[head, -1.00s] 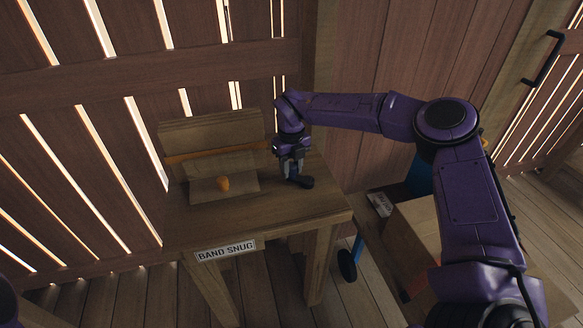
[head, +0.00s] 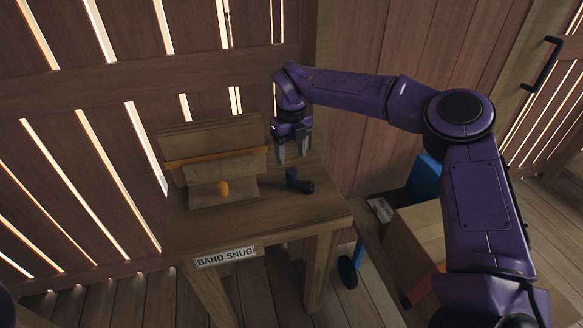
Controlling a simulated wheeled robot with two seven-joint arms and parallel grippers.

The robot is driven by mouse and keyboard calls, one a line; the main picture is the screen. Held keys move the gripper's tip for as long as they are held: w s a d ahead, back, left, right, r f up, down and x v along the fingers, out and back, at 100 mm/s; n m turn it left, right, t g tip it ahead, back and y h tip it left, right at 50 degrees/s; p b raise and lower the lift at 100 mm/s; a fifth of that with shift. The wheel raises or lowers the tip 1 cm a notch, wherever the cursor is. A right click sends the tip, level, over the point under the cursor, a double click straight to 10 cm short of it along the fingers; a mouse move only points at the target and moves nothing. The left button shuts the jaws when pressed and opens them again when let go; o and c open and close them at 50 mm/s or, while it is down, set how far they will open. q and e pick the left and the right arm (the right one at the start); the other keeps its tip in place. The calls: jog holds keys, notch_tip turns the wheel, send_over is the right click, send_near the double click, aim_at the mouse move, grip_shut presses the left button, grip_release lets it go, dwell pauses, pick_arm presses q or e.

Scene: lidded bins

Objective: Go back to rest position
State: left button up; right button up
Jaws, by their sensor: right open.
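My right gripper (head: 293,153) is open and empty above the back right part of the wooden table (head: 210,230). A small dark blue and black object (head: 298,181) lies on the table just below and in front of the gripper, apart from its fingers. My purple right arm reaches in from the right. My left gripper is not in view.
A "BAND SNUG" label (head: 224,257) is on the table's front edge. A cardboard box (head: 418,232) and a blue object (head: 424,178) stand at right.

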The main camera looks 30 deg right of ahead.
notch_tip(320, 180, up, 3)
jog(key=shift+r, duration=0.1)
dwell(0.4)
